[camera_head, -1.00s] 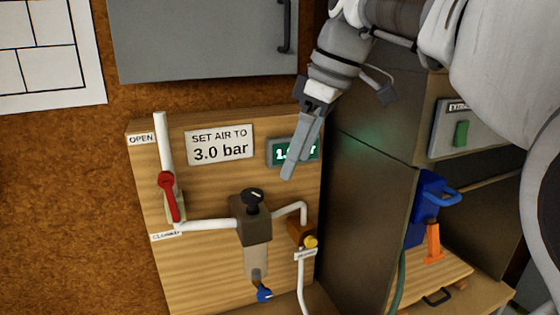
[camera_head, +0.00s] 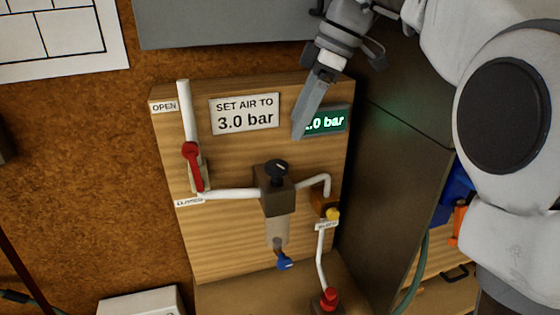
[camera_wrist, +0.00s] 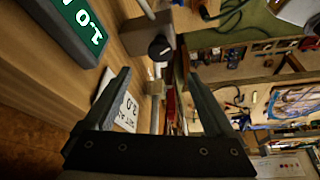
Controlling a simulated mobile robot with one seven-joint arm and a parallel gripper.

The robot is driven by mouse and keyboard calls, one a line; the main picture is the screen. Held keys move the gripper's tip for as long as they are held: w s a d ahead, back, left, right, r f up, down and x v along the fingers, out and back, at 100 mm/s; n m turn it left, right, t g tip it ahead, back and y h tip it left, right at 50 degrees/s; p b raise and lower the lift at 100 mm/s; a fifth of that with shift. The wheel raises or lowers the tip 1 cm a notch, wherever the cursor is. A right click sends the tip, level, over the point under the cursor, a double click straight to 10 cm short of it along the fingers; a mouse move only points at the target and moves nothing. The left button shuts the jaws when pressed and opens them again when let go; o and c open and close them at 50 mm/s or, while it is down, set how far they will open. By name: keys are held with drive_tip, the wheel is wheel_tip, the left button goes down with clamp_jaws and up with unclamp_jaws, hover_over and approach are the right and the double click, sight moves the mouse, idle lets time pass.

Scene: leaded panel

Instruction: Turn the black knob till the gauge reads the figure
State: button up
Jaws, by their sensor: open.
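The black knob (camera_head: 276,167) sits on top of the dark regulator block (camera_head: 276,196) on the wooden panel. It also shows in the wrist view (camera_wrist: 160,48), beyond the fingertips and between their lines. The green gauge (camera_head: 326,121) is partly hidden by my gripper in the head view; in the wrist view the gauge (camera_wrist: 78,28) appears to read 1.0. The sign (camera_head: 245,114) says "SET AIR TO 3.0 bar". My gripper (camera_head: 297,134) is above and right of the knob, in front of the panel. In the wrist view my gripper (camera_wrist: 157,75) is open and empty, apart from the knob.
A red lever (camera_head: 193,165) on the white pipe stands left of the regulator, between OPEN and CLOSED labels. A blue valve (camera_head: 284,262) hangs below the bowl. A yellow knob (camera_head: 333,214) and a red fitting (camera_head: 328,299) are at lower right. A dark cabinet (camera_head: 390,165) stands right of the panel.

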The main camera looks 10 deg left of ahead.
sight(277, 165)
drive_tip(key=x, duration=1)
drive_tip(key=c, duration=1.4)
drive_tip(key=shift+o, duration=0.2)
drive_tip(key=shift+m+b, duration=0.35)
drive_tip(key=shift+m, duration=0.05)
